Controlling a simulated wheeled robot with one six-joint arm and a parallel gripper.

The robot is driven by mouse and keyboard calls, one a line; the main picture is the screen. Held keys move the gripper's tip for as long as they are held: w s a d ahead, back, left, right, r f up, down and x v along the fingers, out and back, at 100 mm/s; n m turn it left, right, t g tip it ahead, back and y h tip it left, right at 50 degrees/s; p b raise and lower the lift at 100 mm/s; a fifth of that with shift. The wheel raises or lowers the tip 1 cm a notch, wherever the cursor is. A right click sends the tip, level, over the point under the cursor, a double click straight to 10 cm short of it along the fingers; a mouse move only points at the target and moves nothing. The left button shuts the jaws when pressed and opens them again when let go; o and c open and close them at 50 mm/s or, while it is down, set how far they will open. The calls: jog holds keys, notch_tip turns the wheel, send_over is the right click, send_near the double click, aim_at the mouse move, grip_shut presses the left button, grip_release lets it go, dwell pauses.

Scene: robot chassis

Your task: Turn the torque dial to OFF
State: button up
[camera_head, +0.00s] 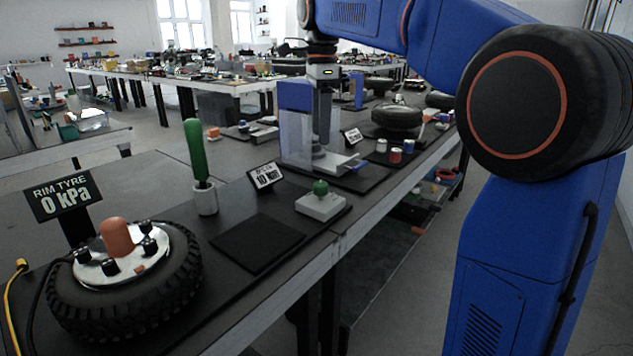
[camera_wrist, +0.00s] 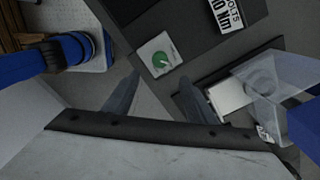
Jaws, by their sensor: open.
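The torque dial (camera_head: 320,188) is a green knob on a small white box (camera_head: 320,206) on the dark bench mat. In the wrist view the dial (camera_wrist: 160,59) shows from above, with a pale line across its green face; I cannot read any marking on it. A sign (camera_head: 265,177) behind the box reads 10 Nm. My gripper (camera_head: 322,140) points down, in line with the clear-walled stand beyond the dial in the head view. In the wrist view my gripper (camera_wrist: 158,80) has its two fingers apart, with nothing between them. It is not touching the dial.
A tyre (camera_head: 125,300) with a rim sits at the front left, by a 0 kPa sign (camera_head: 63,197). A green-handled tool (camera_head: 195,150) stands upright in a cup left of the dial. The clear-walled stand (camera_head: 296,140) is close by. A dark square pad (camera_head: 257,243) lies empty.

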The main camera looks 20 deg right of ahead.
aim_at(321, 183)
notch_tip(321, 183, down, 14)
jog(key=shift+f, duration=0.25)
dwell(0.3)
jog(key=c, duration=1)
